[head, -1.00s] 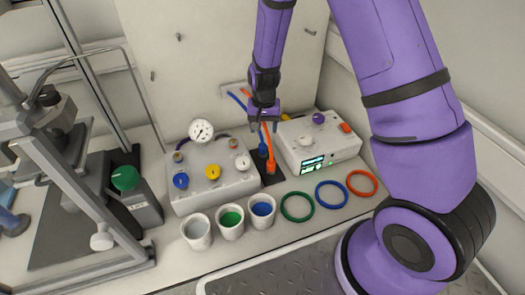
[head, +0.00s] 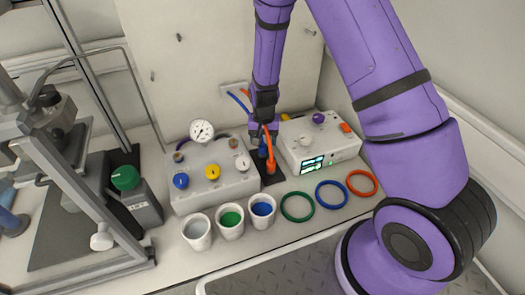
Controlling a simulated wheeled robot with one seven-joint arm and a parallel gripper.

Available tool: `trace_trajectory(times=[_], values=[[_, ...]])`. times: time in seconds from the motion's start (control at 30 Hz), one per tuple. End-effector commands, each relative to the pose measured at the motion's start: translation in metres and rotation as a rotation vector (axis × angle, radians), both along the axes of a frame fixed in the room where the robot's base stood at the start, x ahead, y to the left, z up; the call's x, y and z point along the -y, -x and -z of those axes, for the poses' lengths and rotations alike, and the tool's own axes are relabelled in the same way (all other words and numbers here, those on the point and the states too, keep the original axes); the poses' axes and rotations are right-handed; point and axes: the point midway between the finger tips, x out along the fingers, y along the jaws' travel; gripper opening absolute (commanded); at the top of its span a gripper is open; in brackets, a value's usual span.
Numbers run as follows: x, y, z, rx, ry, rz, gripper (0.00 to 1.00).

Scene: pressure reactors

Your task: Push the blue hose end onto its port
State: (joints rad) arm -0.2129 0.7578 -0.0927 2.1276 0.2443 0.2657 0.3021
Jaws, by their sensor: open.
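My gripper (head: 264,137) is open and low over the dark plate between the two white boxes. Its fingers are around or just beside the blue hose end (head: 262,151); I cannot tell whether they touch it. The blue hose (head: 236,101) runs down from the wall fitting behind my wrist, which hides part of it. The orange hose end (head: 271,164) stands upright on the dark plate (head: 272,180), just right of the blue one. The blue hose's port is hidden or too small to make out.
A white box with coloured knobs (head: 206,198) and a gauge (head: 202,131) stands left. A white box with a green display (head: 340,150) stands right. In front are several cups (head: 198,238) and green, blue (head: 332,195) and orange rings. A metal frame (head: 75,180) fills the left.

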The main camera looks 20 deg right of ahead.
Motion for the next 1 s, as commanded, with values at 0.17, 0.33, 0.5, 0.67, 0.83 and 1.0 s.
trace_trajectory(times=[0.17,0.33,0.5,0.67,0.83,1.0], values=[[-0.002,0.000,0.019,-0.003,0.001,0.000,0.61],[-0.004,0.000,0.041,-0.002,0.000,0.000,0.61],[-0.003,0.000,0.051,0.000,0.000,0.001,0.61],[-0.003,-0.001,0.051,0.000,0.000,0.000,0.61],[-0.003,0.000,0.051,0.000,0.000,0.000,0.61],[-0.003,0.000,0.051,0.000,0.000,0.000,0.25]])
